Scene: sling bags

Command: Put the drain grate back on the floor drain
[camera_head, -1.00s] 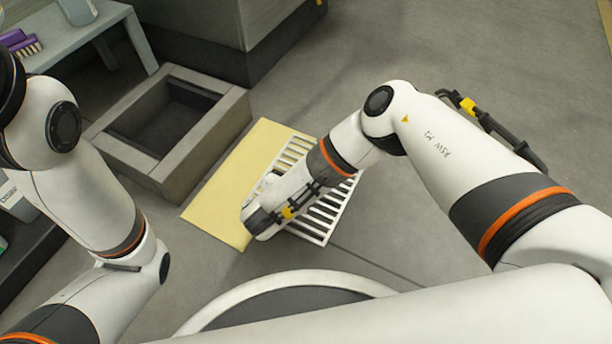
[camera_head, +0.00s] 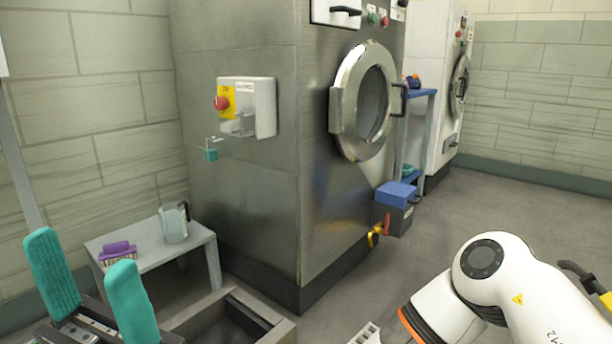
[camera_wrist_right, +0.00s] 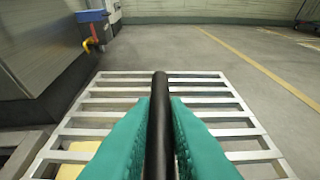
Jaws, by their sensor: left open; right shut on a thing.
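The drain grate (camera_wrist_right: 101,104) is a pale slatted panel with a black bar (camera_wrist_right: 160,90) along its middle. My right gripper (camera_wrist_right: 161,108) has its teal fingers shut on that bar in the right wrist view. In the head view only a small corner of the grate (camera_head: 367,334) shows at the bottom edge, beside my right arm. I cannot tell how high the grate is above the floor. The floor drain (camera_head: 277,331) is a grey raised square surround with a dark hollow, partly cut off at the bottom. My left gripper (camera_head: 84,260) is open and empty, left of the drain.
A low grey bench (camera_head: 150,254) with a jug (camera_head: 174,224) and purple brush (camera_head: 117,251) stands behind the drain. A large steel washer (camera_head: 250,180) rises beside it, with a blue-lidded box (camera_head: 396,193) at its front. Floor to the right is open.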

